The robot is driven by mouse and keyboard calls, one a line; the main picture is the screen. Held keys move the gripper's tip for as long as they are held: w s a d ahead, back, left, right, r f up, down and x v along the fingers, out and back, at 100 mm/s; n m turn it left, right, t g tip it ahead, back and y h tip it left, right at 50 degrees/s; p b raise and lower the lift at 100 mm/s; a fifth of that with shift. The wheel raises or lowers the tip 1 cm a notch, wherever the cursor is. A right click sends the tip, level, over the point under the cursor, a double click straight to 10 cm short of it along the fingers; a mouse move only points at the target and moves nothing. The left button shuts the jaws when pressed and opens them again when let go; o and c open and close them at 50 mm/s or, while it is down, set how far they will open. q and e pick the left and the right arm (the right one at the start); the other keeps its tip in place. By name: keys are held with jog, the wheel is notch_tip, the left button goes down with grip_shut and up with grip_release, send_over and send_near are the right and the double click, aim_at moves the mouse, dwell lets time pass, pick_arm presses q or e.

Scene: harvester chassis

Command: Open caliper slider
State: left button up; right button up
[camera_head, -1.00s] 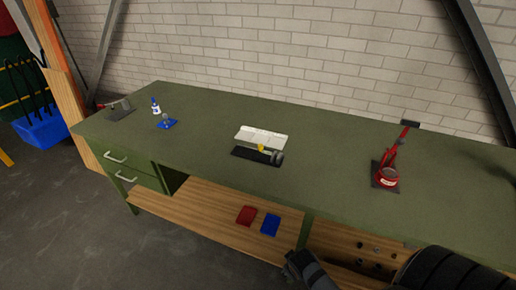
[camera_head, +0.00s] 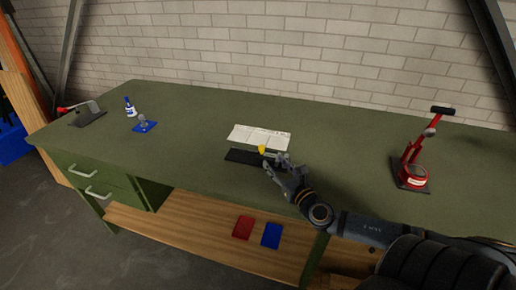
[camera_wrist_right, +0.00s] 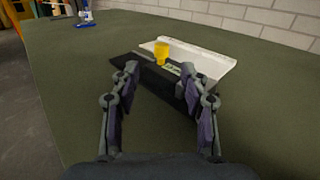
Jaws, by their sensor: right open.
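A black mat (camera_head: 240,156) lies on the green bench, with a small yellow piece (camera_head: 262,149) on it. In the right wrist view the mat (camera_wrist_right: 125,62) shows ahead of the fingers, with the yellow piece (camera_wrist_right: 162,53) standing up. A small pale green and dark part (camera_wrist_right: 172,68), possibly of the caliper, lies beside it; the slider's position cannot be told. My right gripper (camera_head: 274,167) is at the mat's near right edge. Its fingers (camera_wrist_right: 160,82) are spread with nothing between them, and the right finger hides part of the mat. My left gripper is not in view.
A white sheet or tray (camera_head: 260,136) lies behind the mat. A red tool on a dark base (camera_head: 413,173) stands at right. A blue-based item (camera_head: 144,126), a blue and white bottle (camera_head: 129,107) and a red-handled tool (camera_head: 88,114) stand at left.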

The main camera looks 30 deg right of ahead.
aim_at(263, 148)
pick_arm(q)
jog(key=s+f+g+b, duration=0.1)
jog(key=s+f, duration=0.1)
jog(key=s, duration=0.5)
pick_arm(e)
jog(key=shift+w+d, duration=0.25)
jog(key=shift+w, duration=0.8)
jog(key=shift+w+d, duration=0.2)
jog(key=shift+w, duration=0.95)
jog(key=w+p, duration=0.1)
jog(key=w, duration=0.2)
jog(key=w+p, duration=0.1)
jog(key=shift+w+r+p, duration=0.2)
jog(key=shift+r+p, duration=0.05)
jog(key=shift+p, duration=0.05)
jog(key=shift+w, duration=0.4)
jog(key=shift+w+f, duration=0.2)
jog(key=shift+w, duration=0.05)
jog(key=shift+w+f, duration=0.1)
jog(key=shift+w, duration=0.05)
jog(key=c, duration=0.6)
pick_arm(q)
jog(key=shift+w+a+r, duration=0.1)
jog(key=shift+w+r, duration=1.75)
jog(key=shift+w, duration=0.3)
pick_arm(e)
grip_shut()
